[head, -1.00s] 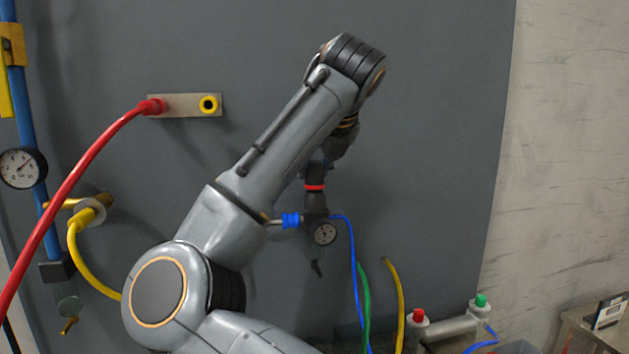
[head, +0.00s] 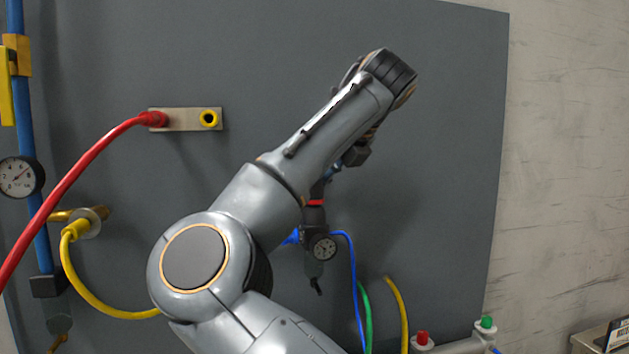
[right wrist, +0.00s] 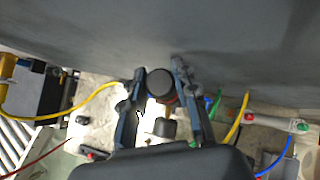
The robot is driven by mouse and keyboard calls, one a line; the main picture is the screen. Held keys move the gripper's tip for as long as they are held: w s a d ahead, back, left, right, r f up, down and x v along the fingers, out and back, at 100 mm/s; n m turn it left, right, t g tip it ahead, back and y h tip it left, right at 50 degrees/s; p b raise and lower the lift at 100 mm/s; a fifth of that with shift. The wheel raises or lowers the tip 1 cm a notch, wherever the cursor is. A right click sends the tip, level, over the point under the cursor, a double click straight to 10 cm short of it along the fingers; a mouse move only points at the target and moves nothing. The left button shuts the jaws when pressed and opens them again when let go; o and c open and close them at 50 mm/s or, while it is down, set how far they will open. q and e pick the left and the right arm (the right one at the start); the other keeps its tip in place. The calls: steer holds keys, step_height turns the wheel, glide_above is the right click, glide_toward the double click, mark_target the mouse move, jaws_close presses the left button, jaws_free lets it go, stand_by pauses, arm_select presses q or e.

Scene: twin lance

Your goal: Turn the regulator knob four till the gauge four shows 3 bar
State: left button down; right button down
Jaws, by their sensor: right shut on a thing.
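The regulator (head: 313,218) is a dark upright body with a red ring, mounted on the grey panel. Its small gauge (head: 322,247) faces me, but its needle is too small to read. In the right wrist view the regulator's round black knob (right wrist: 160,83) sits between the two fingers of my right gripper (right wrist: 159,80), which is shut on it. In the head view this gripper (head: 326,184) is at the regulator's top, mostly behind my arm, and the knob is hidden there. My left gripper is not in view.
A larger gauge (head: 21,177) on a blue pipe is at the left. A red hose (head: 80,180) and a yellow hose (head: 85,298) hang left of my arm. Blue (head: 354,285), green (head: 365,310) and yellow (head: 400,305) lines run below the regulator. The panel right of it is clear.

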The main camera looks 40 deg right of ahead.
steer(key=c, duration=1)
jaws_free()
steer(key=shift+w, duration=0.1)
steer(key=v, duration=1.2)
